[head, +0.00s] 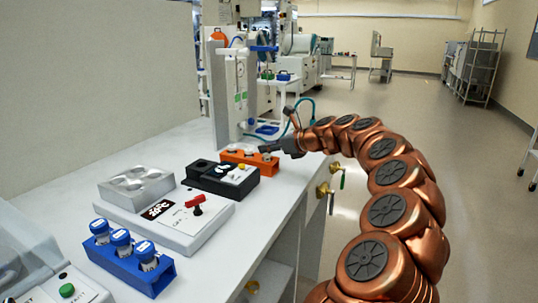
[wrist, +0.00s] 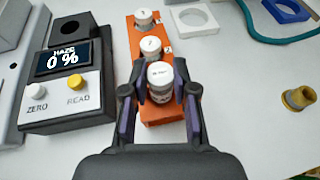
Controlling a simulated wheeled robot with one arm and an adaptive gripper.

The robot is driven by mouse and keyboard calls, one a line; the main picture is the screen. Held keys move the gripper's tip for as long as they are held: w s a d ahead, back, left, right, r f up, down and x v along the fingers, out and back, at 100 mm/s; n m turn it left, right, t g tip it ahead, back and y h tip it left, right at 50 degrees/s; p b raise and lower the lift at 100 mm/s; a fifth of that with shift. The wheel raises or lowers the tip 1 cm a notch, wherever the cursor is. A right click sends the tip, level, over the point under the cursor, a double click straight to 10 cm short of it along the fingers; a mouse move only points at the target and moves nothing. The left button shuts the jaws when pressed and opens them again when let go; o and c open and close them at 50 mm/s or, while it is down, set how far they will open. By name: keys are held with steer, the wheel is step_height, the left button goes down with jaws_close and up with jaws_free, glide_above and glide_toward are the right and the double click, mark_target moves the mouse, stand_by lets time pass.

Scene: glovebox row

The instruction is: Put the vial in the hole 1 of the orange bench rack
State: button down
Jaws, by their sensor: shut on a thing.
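The orange bench rack (wrist: 157,112) lies under my gripper in the wrist view; it also shows on the bench in the head view (head: 243,157). My gripper (wrist: 160,97) is shut on a white-capped vial (wrist: 160,75) at the rack's near end. I cannot tell whether this vial's base is in a hole or above it. Two more white-capped vials, a middle one (wrist: 150,46) and a far one (wrist: 143,18), stand in the rack beyond it. The small number marks beside the holes are too small to read surely. The held vial hides the hole beneath it.
A black haze meter (wrist: 68,78) reading 0 % stands just left of the rack. A blue rack (head: 128,264) with three capped vials is at the near left. A white ring-shaped holder (wrist: 192,18) and a green hose (wrist: 265,30) lie beyond, right.

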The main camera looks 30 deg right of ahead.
steer(key=shift+f, duration=0.95)
steer(key=shift+f, duration=0.1)
steer(key=c, duration=0.9)
jaws_free()
steer(key=v, duration=1.2)
steer(key=shift+s+p, duration=0.1)
steer(key=shift+p, duration=0.3)
